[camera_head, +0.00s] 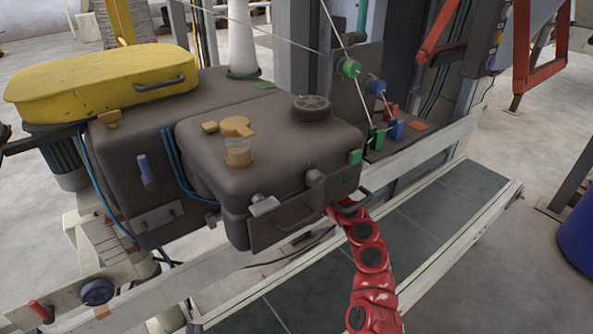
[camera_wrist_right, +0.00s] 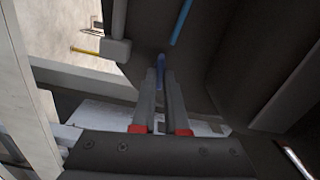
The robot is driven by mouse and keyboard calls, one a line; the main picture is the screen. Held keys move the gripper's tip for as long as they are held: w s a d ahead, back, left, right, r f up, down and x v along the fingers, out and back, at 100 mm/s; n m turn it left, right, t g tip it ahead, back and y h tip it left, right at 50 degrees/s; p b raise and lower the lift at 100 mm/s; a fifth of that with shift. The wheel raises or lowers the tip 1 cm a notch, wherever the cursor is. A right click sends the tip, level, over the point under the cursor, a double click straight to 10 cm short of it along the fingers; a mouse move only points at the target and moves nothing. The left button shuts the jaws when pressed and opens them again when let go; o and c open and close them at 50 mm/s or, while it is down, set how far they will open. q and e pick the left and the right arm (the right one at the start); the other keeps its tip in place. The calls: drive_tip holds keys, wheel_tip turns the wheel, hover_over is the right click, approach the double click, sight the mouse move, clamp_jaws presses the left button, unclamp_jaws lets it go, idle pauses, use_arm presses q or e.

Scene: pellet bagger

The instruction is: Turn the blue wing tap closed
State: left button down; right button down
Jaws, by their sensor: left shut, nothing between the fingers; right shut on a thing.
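In the right wrist view, the two grey fingers of my right gripper (camera_wrist_right: 160,92) are closed together on the blue wing tap (camera_wrist_right: 160,64). Only a narrow blue part of the tap shows between and beyond the fingertips. In the head view, a red arm of mine rises from the bottom to the right front corner of the dark machine body (camera_head: 285,150). My right gripper and the held tap cannot be made out there.
Pale frame rails (camera_head: 450,250) run in front and to the right. A thin blue tube (camera_wrist_right: 181,20) and dark walls lie close to the right gripper. A blue drum (camera_head: 577,230) stands at the right edge.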

drive_tip(key=shift+m+p, duration=0.35)
drive_tip(key=shift+m, duration=0.45)
drive_tip(key=c, duration=0.9)
unclamp_jaws()
drive_tip(key=shift+c, duration=0.2)
drive_tip(key=b+v, duration=0.2)
drive_tip(key=v, duration=1.5)
drive_tip(key=shift+d, duration=0.15)
drive_tip(key=shift+s, duration=0.1)
